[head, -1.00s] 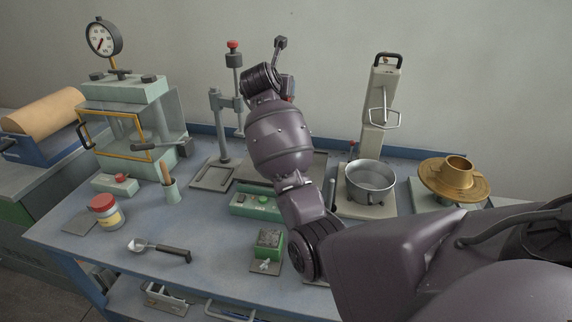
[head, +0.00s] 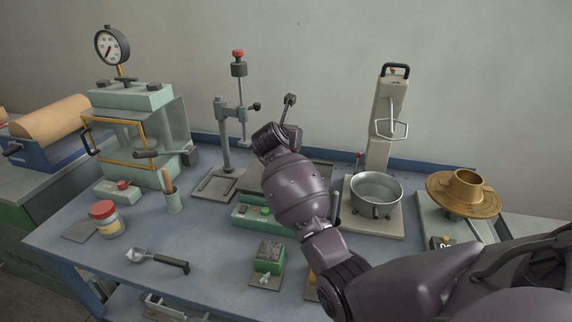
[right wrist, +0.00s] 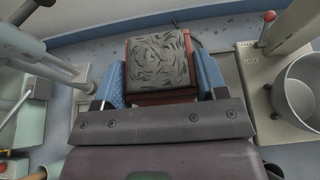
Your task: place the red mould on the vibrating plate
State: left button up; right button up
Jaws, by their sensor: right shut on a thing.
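The red mould (right wrist: 172,98), filled with grey concrete with a rough top, is between the blue-padded fingers of my right gripper (right wrist: 162,84) in the right wrist view. The gripper is shut on it. In the head view my right forearm hides the gripper and the mould. The vibrating plate (head: 249,179) seems to be the dark flat plate behind a green control box (head: 254,216), partly hidden by my arm. In the right wrist view a strip of it (right wrist: 230,77) shows beside the mould; I cannot tell the gap beneath. My left gripper is not in view.
A stand with a red knob (head: 226,150) is left of the plate. A metal bowl (head: 376,190) on a mixer base is to the right. A brass flow table (head: 466,190) is far right.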

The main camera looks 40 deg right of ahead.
notch_tip(320, 180, down, 2)
jog(key=shift+f, duration=0.65)
notch_tip(320, 180, down, 5)
jog(key=shift+f+b, duration=0.1)
jog(key=shift+b, duration=0.65)
jog(key=shift+f, duration=0.2)
jog(key=shift+f, duration=0.1)
jog(key=o, duration=1.4)
jog(key=shift+f, duration=0.15)
jog(key=shift+o, duration=0.2)
